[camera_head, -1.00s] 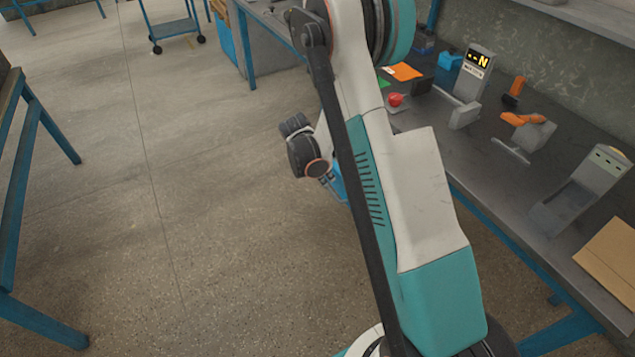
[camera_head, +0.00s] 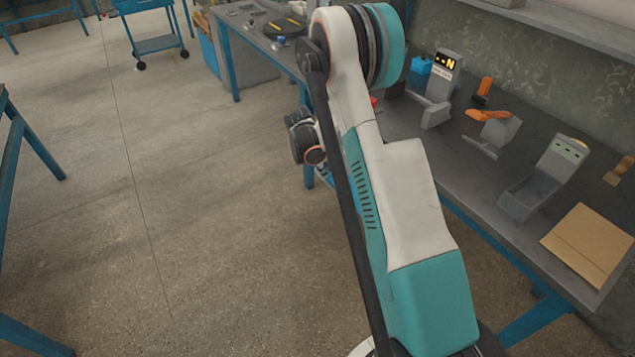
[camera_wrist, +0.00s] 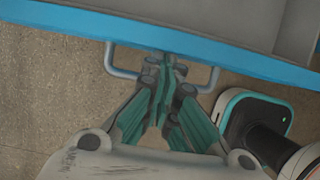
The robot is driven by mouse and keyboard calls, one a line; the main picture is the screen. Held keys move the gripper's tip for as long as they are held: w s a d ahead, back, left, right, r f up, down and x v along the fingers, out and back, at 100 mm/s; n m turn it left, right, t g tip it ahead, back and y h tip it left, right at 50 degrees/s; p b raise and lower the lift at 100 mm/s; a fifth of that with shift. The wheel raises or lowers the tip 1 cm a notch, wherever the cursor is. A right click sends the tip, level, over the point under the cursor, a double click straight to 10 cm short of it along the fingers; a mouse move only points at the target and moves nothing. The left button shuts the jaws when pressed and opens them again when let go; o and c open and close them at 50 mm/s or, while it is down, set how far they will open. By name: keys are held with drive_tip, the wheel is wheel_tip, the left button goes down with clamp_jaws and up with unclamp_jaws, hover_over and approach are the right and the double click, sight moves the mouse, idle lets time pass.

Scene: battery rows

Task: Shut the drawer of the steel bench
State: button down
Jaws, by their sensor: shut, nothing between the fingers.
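The drawer's blue front (camera_wrist: 90,22) runs across the top of the wrist view, with its grey handle (camera_wrist: 111,62) on the near side. Part of the drawer's grey interior shows beyond the front, so the drawer stands open. My gripper (camera_wrist: 166,62) is shut and empty, its fingertips at the handle and close to the front; whether they touch cannot be told. In the head view the steel bench (camera_head: 400,125), with a dark top and blue legs, runs along the right. My arm covers most of the drawer there.
A blue cart (camera_head: 155,42) stands at the back left. The floor (camera_head: 190,190) left of my arm is clear.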

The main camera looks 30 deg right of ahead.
drive_tip(key=d, duration=1.7)
drive_tip(key=shift+w+d, duration=0.25)
drive_tip(key=shift+w, duration=0.15)
